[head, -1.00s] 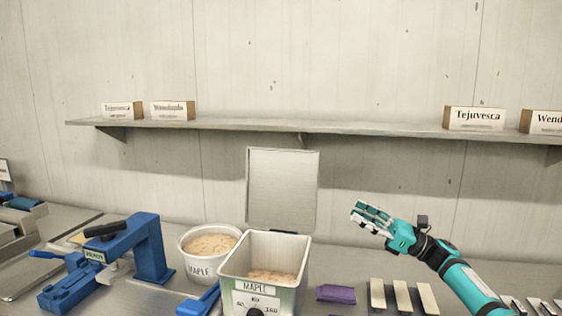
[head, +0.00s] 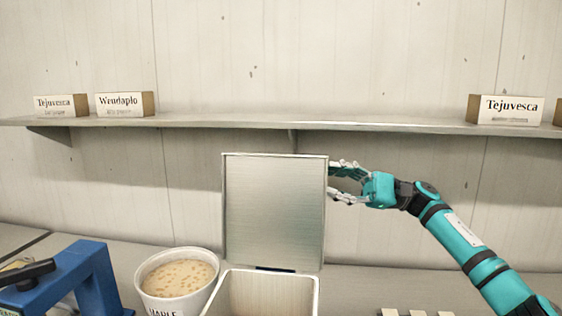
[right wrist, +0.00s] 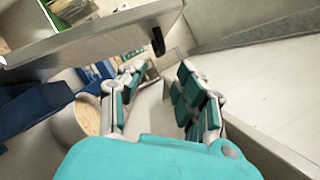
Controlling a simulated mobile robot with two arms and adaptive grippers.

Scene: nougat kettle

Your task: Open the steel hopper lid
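The steel hopper lid (head: 275,212) stands upright, raised at the back of the square steel hopper (head: 318,290) in the head view. The hopper's mouth is uncovered. My right gripper (head: 338,181) is at the lid's right edge, with its fingers apart and pointing left. Whether the fingertips touch the lid or pass behind it is unclear. In the right wrist view, my right gripper (right wrist: 158,70) has a gap between its fingers, and a pale panel (right wrist: 95,38), apparently the lid, crosses beyond them. My left gripper is not in view.
A white tub (head: 150,300) of speckled pale mix stands left of the hopper. A blue press-like device (head: 95,270) is at far left. A shelf (head: 230,122) with small label blocks runs along the wall. The counter right of the hopper (head: 345,285) is partly clear.

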